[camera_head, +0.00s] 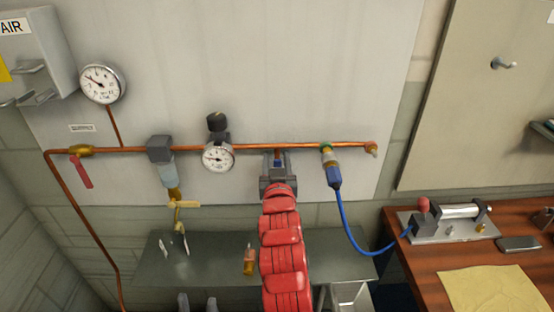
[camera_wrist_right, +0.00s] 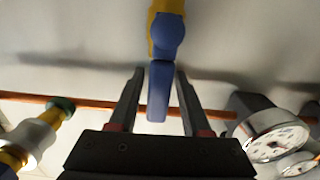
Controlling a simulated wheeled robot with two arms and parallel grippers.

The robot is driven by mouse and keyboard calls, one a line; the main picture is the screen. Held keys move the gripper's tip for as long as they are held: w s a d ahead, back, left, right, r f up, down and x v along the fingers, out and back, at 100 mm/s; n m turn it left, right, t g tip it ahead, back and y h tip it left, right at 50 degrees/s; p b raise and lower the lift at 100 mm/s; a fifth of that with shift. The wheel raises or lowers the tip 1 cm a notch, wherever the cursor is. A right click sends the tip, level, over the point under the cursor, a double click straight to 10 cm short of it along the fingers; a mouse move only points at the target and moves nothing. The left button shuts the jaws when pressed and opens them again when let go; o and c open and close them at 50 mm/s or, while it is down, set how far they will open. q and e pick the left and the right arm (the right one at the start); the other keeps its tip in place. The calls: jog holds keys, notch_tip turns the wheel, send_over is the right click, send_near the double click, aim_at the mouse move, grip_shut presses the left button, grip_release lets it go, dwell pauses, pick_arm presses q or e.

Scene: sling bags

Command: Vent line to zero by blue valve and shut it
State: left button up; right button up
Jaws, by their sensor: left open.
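The blue valve's lever (camera_wrist_right: 160,92) hangs between the fingers of my right gripper (camera_wrist_right: 160,75) in the right wrist view. The fingers are open, with a narrow gap on each side of the lever. In the head view my right gripper (camera_head: 278,168) is at the copper pipe (camera_head: 300,146) and mostly hides the valve; only a bit of blue shows. The line gauge (camera_head: 218,157) with a black knob on top is left of it; its reading is too small to tell. My left gripper (camera_head: 197,303) is open and empty at the bottom edge.
A red-handled valve (camera_head: 82,172), a filter unit (camera_head: 162,160) and a supply gauge (camera_head: 101,84) are at the left. A blue hose (camera_head: 345,220) runs from the coupling to a clamp fixture (camera_head: 448,222) on the wooden bench. A grey shelf (camera_head: 215,268) lies below the pipe.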

jog(key=shift+o, duration=0.2)
jog(key=shift+s+r, duration=0.1)
jog(key=s+d+p, duration=0.2)
jog(key=s+p, duration=0.8)
jog(key=s, duration=0.7)
jog(key=shift+s, duration=0.1)
